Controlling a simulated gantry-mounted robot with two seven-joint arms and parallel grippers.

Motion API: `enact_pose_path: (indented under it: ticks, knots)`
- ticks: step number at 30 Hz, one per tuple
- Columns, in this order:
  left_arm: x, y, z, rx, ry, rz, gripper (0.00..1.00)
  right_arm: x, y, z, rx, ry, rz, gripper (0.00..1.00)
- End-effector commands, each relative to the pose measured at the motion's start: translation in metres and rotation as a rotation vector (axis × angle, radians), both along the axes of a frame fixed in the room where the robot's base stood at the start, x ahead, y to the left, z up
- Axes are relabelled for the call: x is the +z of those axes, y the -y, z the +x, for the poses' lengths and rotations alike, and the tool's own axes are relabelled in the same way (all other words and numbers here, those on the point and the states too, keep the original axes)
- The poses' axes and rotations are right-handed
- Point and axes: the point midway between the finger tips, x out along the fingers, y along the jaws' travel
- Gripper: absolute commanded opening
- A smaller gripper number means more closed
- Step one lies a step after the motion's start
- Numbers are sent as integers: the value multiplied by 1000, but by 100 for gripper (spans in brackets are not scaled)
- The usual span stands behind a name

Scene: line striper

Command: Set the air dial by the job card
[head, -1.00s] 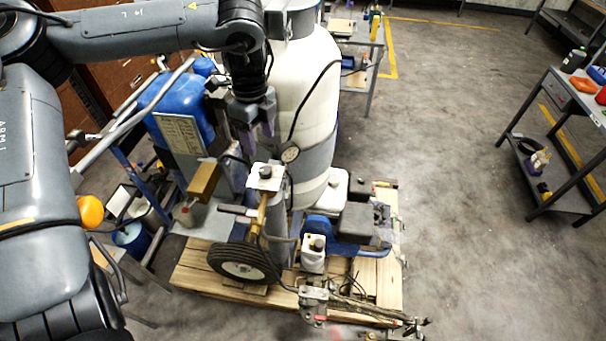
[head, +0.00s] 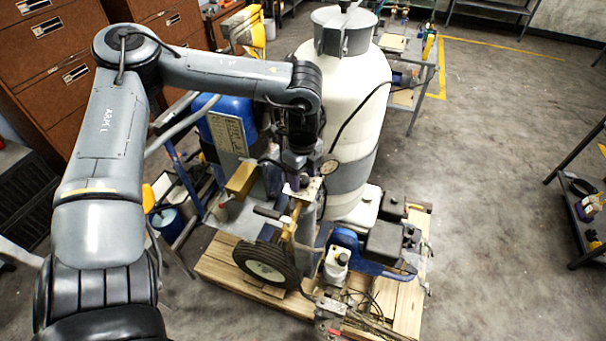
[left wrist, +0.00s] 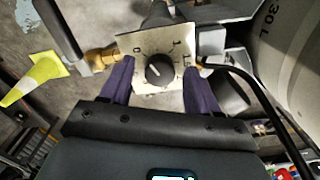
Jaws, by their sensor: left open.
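The air dial is a round black knob (left wrist: 159,70) on a pale square plate (left wrist: 150,46) with dark markings in the left wrist view. A light mark shows on the knob, but its exact setting is too small to read. My left gripper (left wrist: 159,67) is open, with its purple fingers on either side of the knob and apart from it. In the head view the left gripper (head: 297,170) is just above the dial plate (head: 305,190), partly hiding it. My right gripper is not in view.
A tall white tank (head: 345,100) stands close behind. The striper's wheel (head: 266,266) rests on a wooden pallet (head: 405,300). Open floor lies to the right.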

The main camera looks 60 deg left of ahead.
Motion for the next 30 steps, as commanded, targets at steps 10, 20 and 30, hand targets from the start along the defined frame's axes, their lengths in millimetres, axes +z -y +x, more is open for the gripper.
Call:
enact_pose_path:
  ticks: [10,20,30]
  knots:
    - [0,0,0,0,0,0,43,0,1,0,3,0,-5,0]
    - [0,0,0,-1,0,0,5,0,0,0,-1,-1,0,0]
    - [-1,0,0,-88,0,1,5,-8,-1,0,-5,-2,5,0]
